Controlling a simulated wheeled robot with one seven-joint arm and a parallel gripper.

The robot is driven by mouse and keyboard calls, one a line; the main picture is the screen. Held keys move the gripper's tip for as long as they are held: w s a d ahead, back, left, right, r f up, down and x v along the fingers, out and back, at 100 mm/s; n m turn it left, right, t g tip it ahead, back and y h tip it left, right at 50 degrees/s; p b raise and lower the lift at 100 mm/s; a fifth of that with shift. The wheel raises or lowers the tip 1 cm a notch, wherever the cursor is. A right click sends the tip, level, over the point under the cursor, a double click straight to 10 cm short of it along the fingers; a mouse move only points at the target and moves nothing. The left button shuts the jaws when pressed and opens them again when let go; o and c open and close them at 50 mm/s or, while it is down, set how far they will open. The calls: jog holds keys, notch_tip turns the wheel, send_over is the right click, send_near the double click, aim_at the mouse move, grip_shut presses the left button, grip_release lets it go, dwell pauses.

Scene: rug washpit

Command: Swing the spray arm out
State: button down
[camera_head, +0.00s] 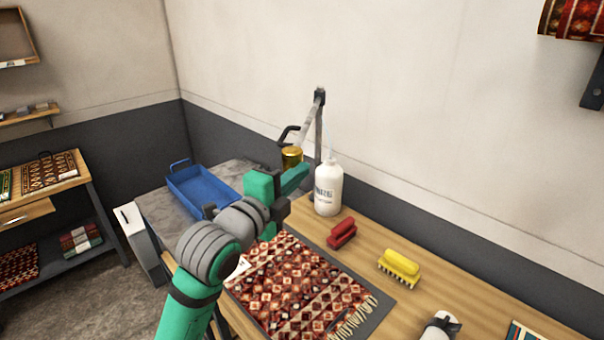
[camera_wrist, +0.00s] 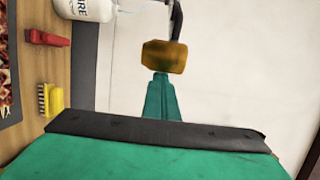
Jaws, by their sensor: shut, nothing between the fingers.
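The spray arm (camera_head: 308,122) is a light grey tube on a dark upright post (camera_head: 318,140) by the back wall. At its lower end are a brass-coloured spray head (camera_head: 292,156) and a black curved handle (camera_head: 284,134). My gripper (camera_head: 302,172) is shut and empty, its green fingers just below and beside the brass head. In the wrist view my shut fingers (camera_wrist: 160,80) point at the brass head (camera_wrist: 164,56), which lies just beyond their tips. I cannot tell whether they touch. The black handle (camera_wrist: 177,20) shows above it.
A white bottle (camera_head: 328,188) stands close right of my gripper. A red brush (camera_head: 342,233), a yellow brush (camera_head: 399,268) and a patterned rug (camera_head: 290,285) lie on the wooden bench (camera_head: 470,290). A blue tray (camera_head: 200,190) is at left. The wall is close behind the post.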

jog(key=v, duration=0.9)
jog(key=shift+s+a, duration=0.15)
jog(key=shift+a, duration=0.1)
dwell(0.3)
